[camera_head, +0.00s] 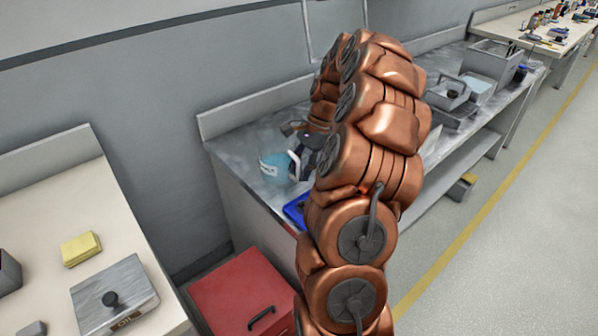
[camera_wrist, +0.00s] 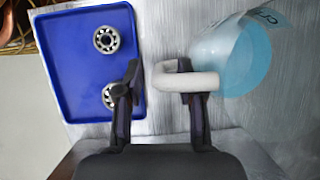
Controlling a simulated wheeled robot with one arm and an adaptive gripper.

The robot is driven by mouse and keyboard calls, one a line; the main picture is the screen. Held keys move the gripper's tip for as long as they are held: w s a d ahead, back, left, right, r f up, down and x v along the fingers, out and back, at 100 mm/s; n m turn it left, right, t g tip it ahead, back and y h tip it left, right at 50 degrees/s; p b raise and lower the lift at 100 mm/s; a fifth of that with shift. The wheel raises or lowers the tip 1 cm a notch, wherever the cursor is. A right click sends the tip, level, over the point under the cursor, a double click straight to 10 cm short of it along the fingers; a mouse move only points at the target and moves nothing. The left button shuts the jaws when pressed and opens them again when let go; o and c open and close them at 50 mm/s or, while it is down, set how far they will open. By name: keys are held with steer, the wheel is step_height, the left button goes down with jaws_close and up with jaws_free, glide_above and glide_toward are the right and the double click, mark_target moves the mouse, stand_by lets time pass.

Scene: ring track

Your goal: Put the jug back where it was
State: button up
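The jug (camera_head: 274,166) is a clear vessel with light-blue contents and a white handle, upright on the metal bench (camera_head: 240,141). In the wrist view the jug (camera_wrist: 243,62) is at the upper right, its handle (camera_wrist: 165,84) pointing left. My gripper (camera_wrist: 159,70) is open, with its fingers apart on either side of the handle's outer part. The right finger overlaps the handle's opening; I cannot tell whether it touches. In the head view my gripper (camera_head: 303,138) is dark and beside the jug, partly hidden by my copper arm.
A blue tray (camera_wrist: 72,62) with two bearing rings (camera_wrist: 106,39) lies left of the handle in the wrist view. Grey bins (camera_head: 493,62) stand farther along the bench. A red cabinet (camera_head: 235,290) and a cream table (camera_head: 45,225) are in front and left.

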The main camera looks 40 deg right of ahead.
steer(key=v, duration=1.1)
steer(key=shift+a, duration=0.15)
steer(key=s+a+r+n+g+h, duration=0.1)
steer(key=s+a+n, duration=0.15)
steer(key=a, duration=0.55)
steer(key=s+a+n, duration=0.1)
steer(key=a+n, duration=0.3)
steer(key=a, duration=0.4)
steer(key=s+a+r+n+g+h, duration=0.1)
steer(key=a+n, duration=0.3)
steer(key=a, duration=0.4)
steer(key=s+a+f+n+h, duration=0.1)
steer(key=s+a+f+n, duration=0.1)
steer(key=s, duration=0.5)
steer(key=s+a+f+n+h, duration=0.1)
steer(key=s+a+f+n, duration=0.2)
steer(key=s, duration=0.3)
steer(key=s+a+f+n+g, duration=0.1)
steer(key=s+a+f+n, duration=0.2)
steer(key=s, duration=0.4)
steer(key=shift+s+a+f+n+h, duration=0.3)
steer(key=shift+a+n+h, duration=0.1)
steer(key=shift+a, duration=0.2)
steer(key=s+p+v, duration=0.2)
steer(key=p+v, duration=1)
steer(key=v, duration=0.1)
steer(key=shift+r+t, duration=0.3)
steer(key=shift+r, duration=0.25)
